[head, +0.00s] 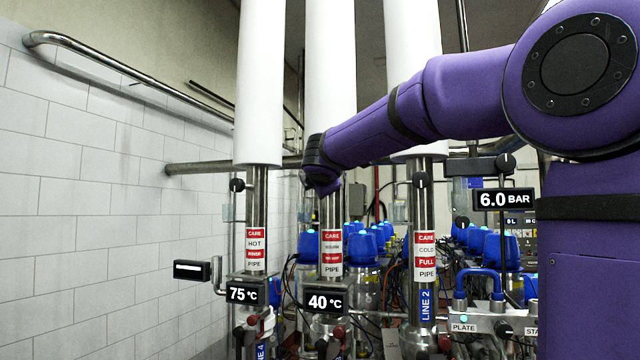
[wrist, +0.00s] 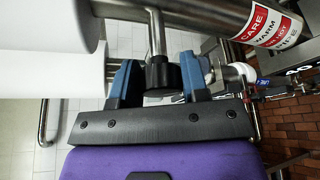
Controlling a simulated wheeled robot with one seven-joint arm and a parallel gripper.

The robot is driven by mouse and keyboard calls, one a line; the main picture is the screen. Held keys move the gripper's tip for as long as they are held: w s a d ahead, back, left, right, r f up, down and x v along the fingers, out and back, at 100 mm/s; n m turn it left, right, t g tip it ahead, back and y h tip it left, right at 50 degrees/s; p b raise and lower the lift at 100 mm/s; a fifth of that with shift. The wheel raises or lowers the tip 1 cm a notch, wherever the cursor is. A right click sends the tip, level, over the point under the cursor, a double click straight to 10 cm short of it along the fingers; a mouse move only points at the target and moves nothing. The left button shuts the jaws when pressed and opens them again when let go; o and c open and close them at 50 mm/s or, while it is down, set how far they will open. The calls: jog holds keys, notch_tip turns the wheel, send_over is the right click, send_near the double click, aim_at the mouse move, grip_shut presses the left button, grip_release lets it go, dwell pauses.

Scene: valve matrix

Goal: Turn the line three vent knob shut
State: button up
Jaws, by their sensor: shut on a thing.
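In the wrist view, a black vent knob (wrist: 162,74) sits on a short metal stem branching from a steel pipe. That pipe carries a red and white label (wrist: 264,26) reading CARE, WARM and PIPE. My gripper (wrist: 163,82) has its blue fingers on both sides of the knob, shut on it. The knob's pointer mark cannot be seen. In the head view the same middle pipe (head: 331,212) stands above a 40 °C display (head: 325,302). My purple arm reaches to it from the right; the gripper and knob are hidden there.
The hot pipe (head: 256,215) on the left has a similar black knob (head: 237,185); so does the cold pipe (head: 424,215), marked LINE 2, with its knob (head: 420,180). A handrail (head: 120,68) runs along the tiled left wall. Blue-capped units (head: 365,245) stand behind.

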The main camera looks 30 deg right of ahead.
jog(key=shift+f+m+t, duration=0.15)
jog(key=shift+m+t, duration=0.75)
jog(key=shift+m, duration=1.2)
jog(key=shift+m+h, duration=0.3)
jog(key=o, duration=0.9)
jog(key=shift+s, duration=0.1)
jog(key=v, duration=1)
jog(key=shift+s+a+f, duration=0.1)
jog(key=shift+s+a, duration=0.05)
jog(key=shift+s, duration=0.2)
